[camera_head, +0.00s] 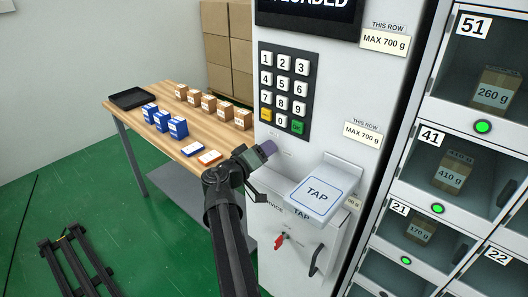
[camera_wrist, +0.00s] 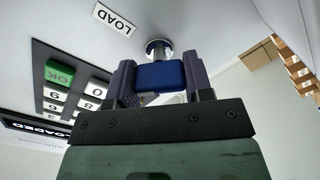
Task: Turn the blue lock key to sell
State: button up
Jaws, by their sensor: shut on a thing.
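The blue lock key (camera_wrist: 161,76) shows in the wrist view, its flat handle in front of a round silver lock (camera_wrist: 158,47) on the white machine panel. My gripper (camera_wrist: 160,68) has one finger on each side of the handle and is shut on it. A LOAD label (camera_wrist: 114,18) is beside the lock; I see no sell label in this view. In the head view my gripper (camera_head: 267,149) is at the panel just below the keypad, and it hides the blue key and its lock.
The keypad (camera_head: 284,90) is above my gripper. A TAP pad (camera_head: 316,196) juts out at lower right, with a red key (camera_head: 279,241) below it. Lockers with boxes stand at right. A wooden table (camera_head: 205,132) with blue and brown boxes is behind at left.

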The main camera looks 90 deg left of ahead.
jog(key=n, duration=0.4)
jog(key=shift+n, duration=0.3)
jog(key=shift+f+n, duration=0.1)
jog(key=shift+n, duration=1.6)
jog(key=o, duration=0.9)
jog(key=v, duration=1.1)
